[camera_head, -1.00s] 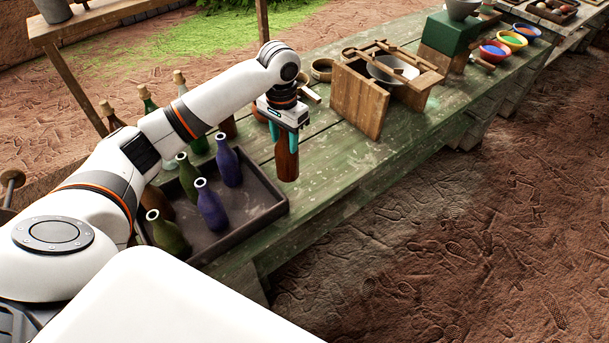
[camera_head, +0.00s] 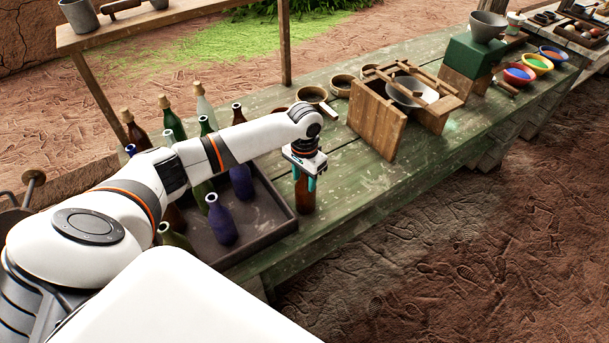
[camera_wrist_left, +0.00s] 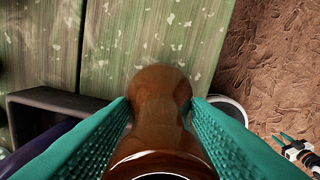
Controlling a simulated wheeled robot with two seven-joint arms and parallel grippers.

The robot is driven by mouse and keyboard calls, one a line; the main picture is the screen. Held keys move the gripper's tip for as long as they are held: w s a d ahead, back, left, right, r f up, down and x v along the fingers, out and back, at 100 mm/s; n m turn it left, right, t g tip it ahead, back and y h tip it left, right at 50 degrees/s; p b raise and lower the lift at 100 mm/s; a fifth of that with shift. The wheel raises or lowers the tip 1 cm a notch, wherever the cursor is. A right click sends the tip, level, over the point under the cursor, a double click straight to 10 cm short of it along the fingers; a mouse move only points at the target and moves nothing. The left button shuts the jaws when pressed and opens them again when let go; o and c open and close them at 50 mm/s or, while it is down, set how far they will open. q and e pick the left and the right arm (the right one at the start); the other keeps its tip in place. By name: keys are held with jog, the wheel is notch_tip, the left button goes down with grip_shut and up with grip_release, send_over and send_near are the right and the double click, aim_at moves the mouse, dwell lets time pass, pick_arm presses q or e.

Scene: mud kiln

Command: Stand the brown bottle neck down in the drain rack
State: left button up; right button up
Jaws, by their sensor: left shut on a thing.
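The brown bottle (camera_head: 305,195) is in my left gripper (camera_head: 304,170), just right of the dark tray. It hangs roughly upright below the jaws. I cannot tell if its lower end touches the table. In the left wrist view the glossy bottle (camera_wrist_left: 160,95) sits between the two teal fingers (camera_wrist_left: 160,120), which press on its sides. Its near end has a round dark rim; the fingers hide part of it. My right gripper (camera_wrist_left: 282,139) shows small at the right edge of the left wrist view, its teal fingertips apart. I cannot surely pick out the drain rack.
The dark tray (camera_head: 268,235) holds several green and purple bottles. Corked bottles (camera_head: 172,122) stand behind it. A wooden stand (camera_head: 377,120) with a bowl and sticks is farther right. Green table boards (camera_head: 350,185) are bare between tray and stand.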

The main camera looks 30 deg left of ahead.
pick_arm(q)
jog(key=o, duration=1)
jog(key=shift+o, duration=0.2)
notch_tip(320, 180, up, 12)
jog(key=shift+r+b, duration=0.1)
jog(key=shift+b, duration=0.75)
jog(key=shift+s, duration=0.1)
